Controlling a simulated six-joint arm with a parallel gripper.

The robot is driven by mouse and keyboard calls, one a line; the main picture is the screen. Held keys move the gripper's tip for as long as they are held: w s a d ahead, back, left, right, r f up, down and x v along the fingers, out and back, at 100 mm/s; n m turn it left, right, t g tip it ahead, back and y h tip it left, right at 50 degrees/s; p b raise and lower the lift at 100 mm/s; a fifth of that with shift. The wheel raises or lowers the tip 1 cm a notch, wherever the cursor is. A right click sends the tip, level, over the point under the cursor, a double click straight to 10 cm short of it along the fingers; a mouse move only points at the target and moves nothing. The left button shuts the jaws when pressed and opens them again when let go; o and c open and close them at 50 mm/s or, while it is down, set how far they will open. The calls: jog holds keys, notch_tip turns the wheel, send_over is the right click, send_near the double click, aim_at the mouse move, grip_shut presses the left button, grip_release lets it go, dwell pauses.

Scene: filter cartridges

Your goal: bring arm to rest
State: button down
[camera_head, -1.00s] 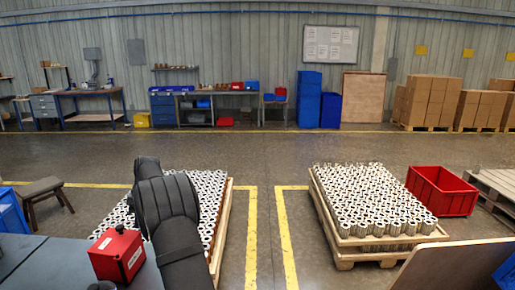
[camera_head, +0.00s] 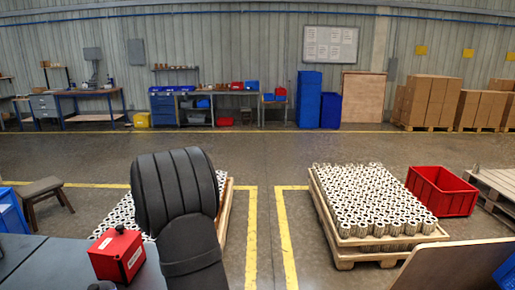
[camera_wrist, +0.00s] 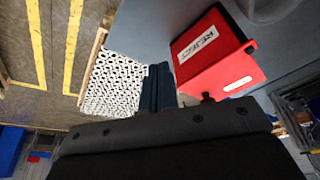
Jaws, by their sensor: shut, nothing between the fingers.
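My gripper (camera_wrist: 158,88) shows in the wrist view with its two dark fingers together and nothing between them. In the head view my dark, ribbed arm rises at the left of centre, and the gripper cannot be made out there. A red box labelled REJECT (camera_wrist: 212,52) lies just right of the fingers in the wrist view, apart from them as far as I can tell. In the head view the red box (camera_head: 117,254) sits on the grey bench top (camera_head: 52,265), left of my arm.
A left pallet of white cartridges (camera_head: 118,214) is partly hidden behind my arm. A right pallet (camera_head: 347,243) carries many cartridges. A red crate (camera_head: 441,191) stands right of it. Bare floor with yellow lines (camera_head: 252,235) lies between the pallets. A stool (camera_head: 42,190) stands far left.

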jog(key=s+d+m+t+h, duration=0.1)
jog(key=s+d+m, duration=0.1)
jog(key=s+m, duration=0.4)
jog(key=shift+s+h, duration=0.3)
jog(key=shift+s, duration=0.05)
jog(key=shift+w, duration=0.1)
dwell(0.5)
jog(key=w+a+n+g+y, duration=0.1)
jog(key=w+a+n, duration=0.1)
jog(key=w+n, duration=0.5)
jog(key=shift+w+a+y, duration=0.15)
jog(key=shift+a+y, duration=0.15)
jog(key=shift+y, duration=0.1)
dwell(0.3)
dwell(0.4)
